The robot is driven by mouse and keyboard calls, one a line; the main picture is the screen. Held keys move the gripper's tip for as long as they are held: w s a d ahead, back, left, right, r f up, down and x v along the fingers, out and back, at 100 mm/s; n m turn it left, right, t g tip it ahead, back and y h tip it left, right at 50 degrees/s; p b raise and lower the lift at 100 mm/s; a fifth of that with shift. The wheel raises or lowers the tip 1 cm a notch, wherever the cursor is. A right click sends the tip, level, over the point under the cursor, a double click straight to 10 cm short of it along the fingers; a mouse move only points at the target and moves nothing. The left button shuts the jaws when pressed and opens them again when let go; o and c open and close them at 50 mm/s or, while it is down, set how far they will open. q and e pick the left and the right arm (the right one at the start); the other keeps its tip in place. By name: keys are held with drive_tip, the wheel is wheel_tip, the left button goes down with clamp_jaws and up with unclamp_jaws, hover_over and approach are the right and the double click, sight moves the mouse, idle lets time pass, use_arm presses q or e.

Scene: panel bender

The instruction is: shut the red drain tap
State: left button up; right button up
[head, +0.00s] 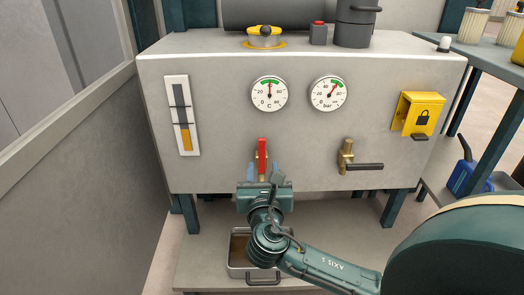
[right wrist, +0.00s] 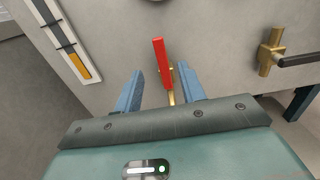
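The red drain tap (head: 262,155) is on the front of the grey tank, below the temperature gauge. Its red lever points up, and its brass body is partly hidden by my gripper. In the right wrist view the red lever (right wrist: 160,64) stands between the two blue fingers of my right gripper (right wrist: 158,90). The fingers are apart, with a visible gap on each side of the tap. In the head view my right gripper (head: 263,172) is just below and in front of the lever. My left gripper is not in view.
A second brass tap (head: 346,157) with a dark, level handle is to the right. A yellow lock box (head: 418,113) is further right. A level gauge (head: 182,115) is on the left. A metal tray (head: 237,262) is under the tank. A wall panel (head: 105,170) borders the left side.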

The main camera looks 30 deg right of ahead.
sight(262, 147)
drive_tip(key=b+x, duration=0.3)
drive_tip(key=x, duration=0.7)
drive_tip(key=shift+w+f, duration=0.1)
drive_tip(key=shift+w, duration=0.1)
drive_tip(key=shift+w+d, duration=0.2)
drive_tip(key=shift+w, duration=0.05)
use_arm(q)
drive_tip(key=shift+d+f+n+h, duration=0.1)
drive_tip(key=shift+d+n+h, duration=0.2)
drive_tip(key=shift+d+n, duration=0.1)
use_arm(e)
drive_tip(key=shift+c, duration=0.3)
drive_tip(key=c, duration=0.8)
clamp_jaws()
